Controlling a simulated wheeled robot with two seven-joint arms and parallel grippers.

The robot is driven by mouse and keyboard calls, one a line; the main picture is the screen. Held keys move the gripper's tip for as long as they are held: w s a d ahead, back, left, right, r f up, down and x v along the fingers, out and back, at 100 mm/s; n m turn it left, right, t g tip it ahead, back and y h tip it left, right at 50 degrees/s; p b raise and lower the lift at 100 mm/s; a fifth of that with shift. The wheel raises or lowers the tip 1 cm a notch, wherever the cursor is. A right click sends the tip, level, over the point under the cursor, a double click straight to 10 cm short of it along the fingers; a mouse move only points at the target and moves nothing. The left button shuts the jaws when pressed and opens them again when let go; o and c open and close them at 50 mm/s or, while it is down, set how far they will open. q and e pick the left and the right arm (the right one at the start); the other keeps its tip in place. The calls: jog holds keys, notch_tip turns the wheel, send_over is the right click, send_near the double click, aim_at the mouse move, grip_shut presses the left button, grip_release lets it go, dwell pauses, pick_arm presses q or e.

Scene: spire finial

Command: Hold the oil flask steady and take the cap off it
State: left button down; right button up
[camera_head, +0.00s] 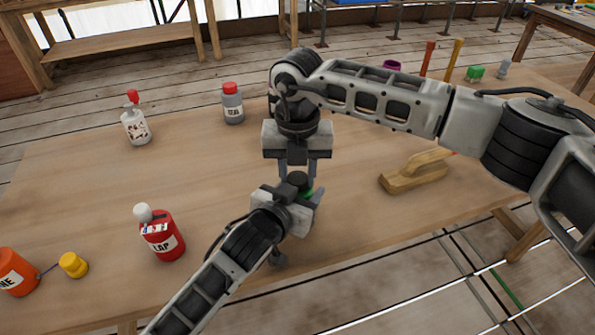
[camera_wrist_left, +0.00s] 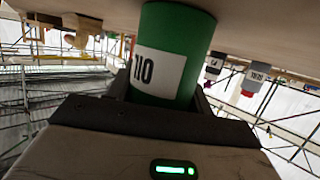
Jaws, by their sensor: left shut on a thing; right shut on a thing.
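In the head view only a sliver of green (camera_head: 308,193) shows behind my left gripper (camera_head: 302,198). My left gripper is shut around the flask's body. The dark cap (camera_head: 298,179) sits at the top of the flask. My right gripper (camera_head: 298,173) points straight down from above, its two fingers shut on the cap. The cap's contact with the flask neck is hidden by the grippers.
A red bottle (camera_head: 162,238) stands left of my left arm, near an orange container (camera_head: 16,272) and a yellow knob-like piece (camera_head: 73,265). A white bottle (camera_head: 136,127) and a grey bottle (camera_head: 233,104) stand farther back. A wooden float (camera_head: 415,173) lies right. Bare tabletop lies between.

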jog(key=o, duration=1.1)
notch_tip(320, 180, up, 4)
jog(key=shift+r, duration=0.1)
notch_tip(320, 180, up, 4)
jog(key=shift+f+m, duration=0.2)
jog(key=shift+m, duration=0.1)
jog(key=shift+c, duration=0.5)
jog(key=shift+f, duration=3.95)
